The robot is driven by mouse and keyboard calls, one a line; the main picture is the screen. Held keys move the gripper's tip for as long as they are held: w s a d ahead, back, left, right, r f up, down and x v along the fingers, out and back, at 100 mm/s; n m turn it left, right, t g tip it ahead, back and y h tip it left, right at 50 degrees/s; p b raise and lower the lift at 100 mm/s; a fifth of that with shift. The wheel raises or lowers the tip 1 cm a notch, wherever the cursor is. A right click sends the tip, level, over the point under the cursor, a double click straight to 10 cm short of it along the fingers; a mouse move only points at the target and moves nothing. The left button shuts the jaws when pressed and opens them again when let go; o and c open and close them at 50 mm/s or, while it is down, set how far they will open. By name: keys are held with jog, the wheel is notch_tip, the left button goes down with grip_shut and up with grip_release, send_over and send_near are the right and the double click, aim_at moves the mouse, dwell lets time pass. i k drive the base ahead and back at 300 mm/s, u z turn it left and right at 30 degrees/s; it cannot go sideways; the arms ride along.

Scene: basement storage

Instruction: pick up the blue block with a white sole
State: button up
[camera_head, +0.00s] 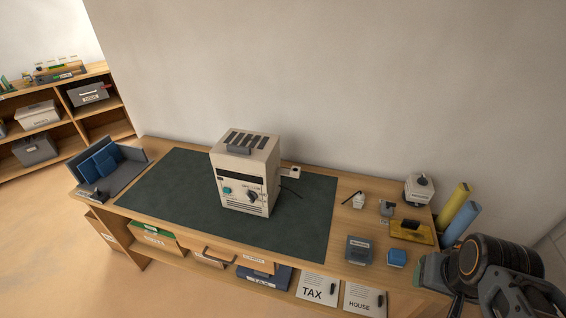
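A small bright blue block (397,257) sits on the right part of the wooden workbench, near its front edge. Its underside is too small to make out, so I cannot tell a white sole. A darker grey-blue block (359,250) stands just to its left, apart from it. My arm, dark with an orange ring, fills the lower right corner, to the right of the blue block. My gripper (500,295) is at the bottom right; its fingers cannot be made out clearly, and no held thing shows.
A yellow box (411,231) lies behind the blue block, with a white device (418,189) further back. Yellow and blue rolls (460,221) stand at the right. A beige instrument (245,172) stands on the dark mat (170,185). A grey-blue tray (122,180) is at the left end.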

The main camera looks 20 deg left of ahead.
aim_at(395, 257)
jog(key=z, duration=2.3)
jog(key=k, duration=1.1)
jog(key=u, duration=1.8)
jog(key=i, duration=0.5)
jog(key=z, duration=0.05)
